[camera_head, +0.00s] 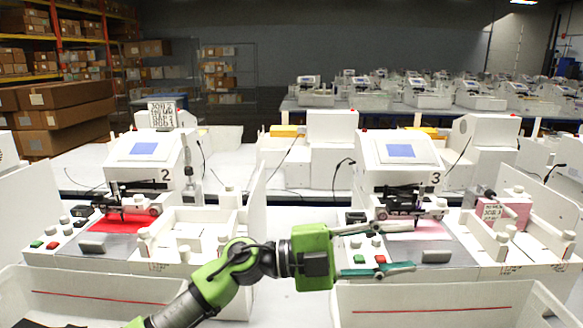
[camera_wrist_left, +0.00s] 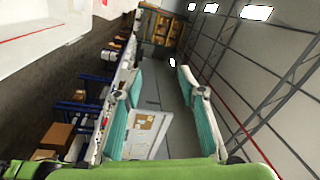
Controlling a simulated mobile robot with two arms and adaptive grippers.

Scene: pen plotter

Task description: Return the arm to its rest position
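My left arm comes in from the lower left in the head view, with a green and dark body. Its gripper (camera_head: 405,249) is in front of the station marked 3 (camera_head: 400,160), near that station's buttons and left edge. The two fingers are spread apart with nothing between them. In the left wrist view the fingers (camera_wrist_left: 155,105) also stand apart and empty, with the far room and floor seen between them. My right gripper is not in view.
Station 2 (camera_head: 143,150) stands to the left, with a red sheet (camera_head: 105,222) on its bed. Station 3 has a pink box (camera_head: 513,212) at its right. White bins (camera_head: 440,304) line the front edge. Shelves with cardboard boxes (camera_head: 60,105) stand at the back left.

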